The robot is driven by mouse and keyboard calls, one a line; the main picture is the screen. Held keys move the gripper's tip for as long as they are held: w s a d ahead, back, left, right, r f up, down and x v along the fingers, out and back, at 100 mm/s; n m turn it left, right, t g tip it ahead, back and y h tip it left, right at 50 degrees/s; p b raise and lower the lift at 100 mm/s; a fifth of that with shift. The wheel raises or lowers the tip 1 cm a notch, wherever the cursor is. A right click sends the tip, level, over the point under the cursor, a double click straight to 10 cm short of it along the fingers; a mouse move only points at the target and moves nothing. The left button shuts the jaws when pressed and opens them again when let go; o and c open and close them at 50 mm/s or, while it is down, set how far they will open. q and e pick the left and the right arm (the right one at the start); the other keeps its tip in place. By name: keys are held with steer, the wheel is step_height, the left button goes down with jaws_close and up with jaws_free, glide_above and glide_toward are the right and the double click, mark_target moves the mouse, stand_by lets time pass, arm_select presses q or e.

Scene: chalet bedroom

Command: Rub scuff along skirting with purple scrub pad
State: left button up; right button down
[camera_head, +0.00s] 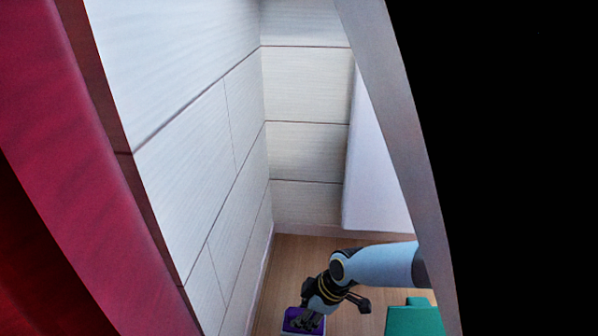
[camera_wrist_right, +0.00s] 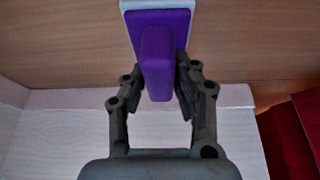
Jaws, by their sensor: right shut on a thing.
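The purple scrub pad (camera_wrist_right: 157,24) has a raised purple grip block and a pale layer at its far edge. My right gripper (camera_wrist_right: 158,78) is shut on the grip block, one finger on each side. In the head view the pad (camera_head: 290,321) shows low in the picture under my right gripper (camera_head: 306,319), close to the left wall's foot. The pale skirting (camera_head: 259,269) runs along that wall; it also shows in the wrist view (camera_wrist_right: 62,98) as a band beside the wooden floor. I cannot make out a scuff. My left gripper is not in view.
A red curtain (camera_head: 75,190) fills the left side and shows at the wrist view's right edge (camera_wrist_right: 298,130). Pale panelled walls (camera_head: 305,85) meet in a corner. A teal object (camera_head: 412,319) stands right of the gripper. Wooden floor (camera_head: 300,252) lies bare near the corner.

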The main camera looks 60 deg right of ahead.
steer(key=shift+w+d, duration=0.3)
steer(key=shift+d, duration=0.35)
steer(key=shift+w+d, duration=0.3)
steer(key=shift+d, duration=0.3)
steer(key=shift+w+a, duration=0.6)
steer(key=shift+w, duration=0.55)
steer(key=shift+w+a, duration=0.65)
steer(key=shift+w, duration=0.45)
steer(key=shift+w+a, duration=0.6)
steer(key=shift+w, duration=0.55)
steer(key=shift+w+d, duration=0.3)
steer(key=shift+d, duration=0.35)
steer(key=shift+w+d, duration=0.25)
steer(key=shift+d, duration=0.55)
steer(key=shift+s+d+f, duration=0.1)
steer(key=shift+s+d, duration=0.2)
steer(key=shift+s, duration=0.35)
steer(key=shift+s+d+f, duration=0.1)
steer(key=shift+s+d, duration=0.2)
steer(key=shift+s, duration=0.3)
steer(key=shift+s+d, duration=0.3)
steer(key=shift+s, duration=0.35)
steer(key=shift+s+d, duration=0.4)
steer(key=shift+s, duration=0.45)
steer(key=shift+s+d, duration=0.4)
steer(key=shift+s, duration=0.4)
steer(key=shift+r, duration=0.1)
